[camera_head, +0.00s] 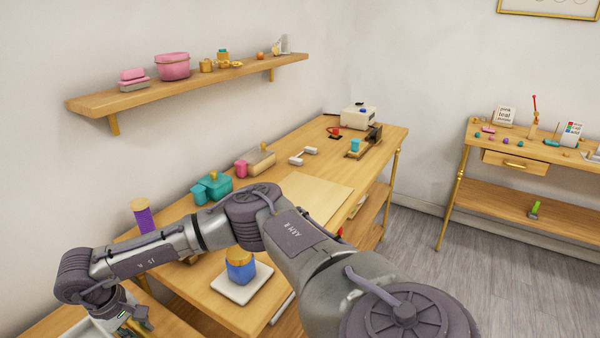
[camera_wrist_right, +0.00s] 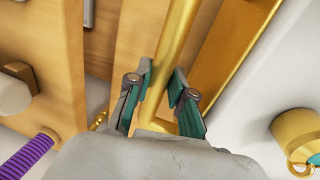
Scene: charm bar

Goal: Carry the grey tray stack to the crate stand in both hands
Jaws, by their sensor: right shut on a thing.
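My right arm crosses the head view from the lower right, and its gripper (camera_head: 136,318) is at the lower left. In the right wrist view the gripper (camera_wrist_right: 161,84) has its two teal-padded fingers on either side of a gold bar (camera_wrist_right: 180,40), closed on it. A pale grey tray-like thing (camera_head: 84,329) shows at the bottom left of the head view, beside the gripper and cut by the frame edge; I cannot tell whether it is the grey tray stack. I cannot make out the crate stand. My left gripper is not in view.
A blue and orange jar (camera_head: 240,267) stands on a white square plate (camera_head: 232,288) below my arm. A purple cylinder (camera_head: 142,214) and a teal container (camera_head: 212,187) stand along the wall side. Grey floor (camera_head: 420,250) is open between the long table and the right-hand table (camera_head: 490,190).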

